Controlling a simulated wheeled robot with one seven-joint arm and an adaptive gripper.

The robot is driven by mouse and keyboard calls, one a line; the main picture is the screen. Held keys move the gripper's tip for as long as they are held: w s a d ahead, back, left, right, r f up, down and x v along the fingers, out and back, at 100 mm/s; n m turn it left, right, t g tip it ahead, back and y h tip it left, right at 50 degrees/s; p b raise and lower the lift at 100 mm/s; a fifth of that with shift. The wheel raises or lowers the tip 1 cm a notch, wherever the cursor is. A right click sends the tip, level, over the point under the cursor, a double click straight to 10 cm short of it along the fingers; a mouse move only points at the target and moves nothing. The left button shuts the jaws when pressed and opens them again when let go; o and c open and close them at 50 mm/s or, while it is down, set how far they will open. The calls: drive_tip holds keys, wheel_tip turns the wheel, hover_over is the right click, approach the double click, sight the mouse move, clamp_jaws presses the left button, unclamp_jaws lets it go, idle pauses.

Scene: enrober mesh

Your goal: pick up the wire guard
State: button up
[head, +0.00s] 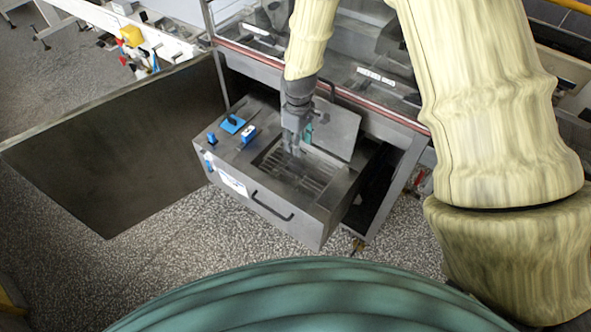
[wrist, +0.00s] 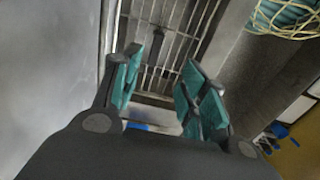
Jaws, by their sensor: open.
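The wire guard looks like a grid of thin metal bars (head: 300,180) set in the rectangular opening of the grey pulled-out unit in the head view. In the wrist view its long parallel bars and crosspieces (wrist: 172,47) lie beyond my fingers. My gripper (head: 294,149) points down over the back part of the opening and hides some of the grid. In the wrist view my gripper (wrist: 160,68) is open, with teal pads on both sides and nothing held between them. I cannot tell whether the fingertips touch the bars.
The grey unit (head: 228,150) has a raised plate (head: 336,128) beside my gripper and a black front handle (head: 272,206). Blue parts (head: 232,124) sit on its top left. A large open door panel (head: 120,145) stands at left. The speckled floor (head: 180,250) in front is clear.

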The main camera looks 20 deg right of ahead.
drive_tip(key=f, duration=0.2)
hover_over(297, 164)
drive_tip(key=shift+s+f+p, duration=0.2)
drive_tip(key=shift+f, duration=0.95)
drive_tip(key=shift+s+f+p, duration=0.15)
drive_tip(key=shift+s+f, duration=0.05)
drive_tip(key=shift+f, duration=0.95)
drive_tip(key=shift+w+f+p, duration=0.15)
drive_tip(key=shift+f+p, duration=0.35)
drive_tip(key=shift+f, duration=0.3)
drive_tip(key=shift+w+f+p, duration=0.15)
drive_tip(key=shift+f+p, duration=0.35)
drive_tip(key=shift+f, duration=0.3)
drive_tip(key=shift+w+f+p, duration=0.1)
drive_tip(key=shift+f+p, duration=0.25)
drive_tip(key=shift+f, duration=0.85)
clamp_jaws()
